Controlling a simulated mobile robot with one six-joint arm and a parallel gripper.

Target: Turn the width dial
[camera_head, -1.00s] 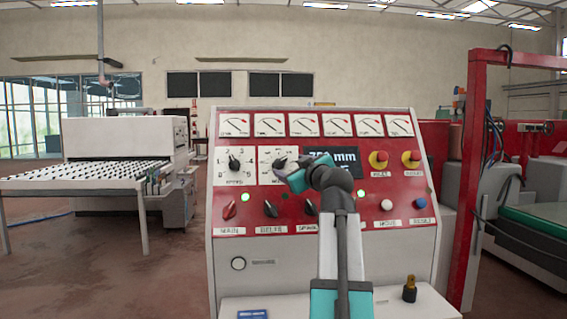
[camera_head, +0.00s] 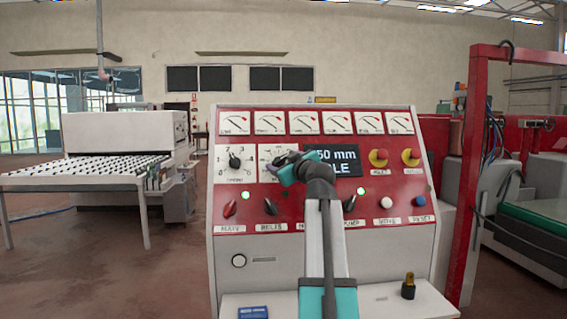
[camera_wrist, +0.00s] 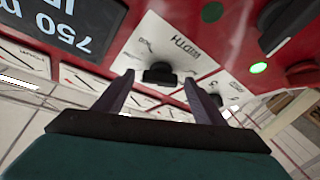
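The width dial (camera_wrist: 160,72) is a black knob on a white plate marked WIDTH on the red panel. In the wrist view it sits just beyond and between the fingertips. In the head view the dial (camera_head: 279,160) is partly hidden by my gripper (camera_head: 286,171). My gripper (camera_wrist: 158,80) is open, with one finger on each side of the dial; I cannot tell whether either touches it. The display (camera_head: 333,162) is partly covered by my arm in the head view; the display (camera_wrist: 60,30) reads 750 in the wrist view.
Left of the width dial is another dial (camera_head: 235,162). Below are several knobs (camera_head: 229,208) and buttons (camera_head: 386,202). A black-and-brass object (camera_head: 408,286) stands on the ledge.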

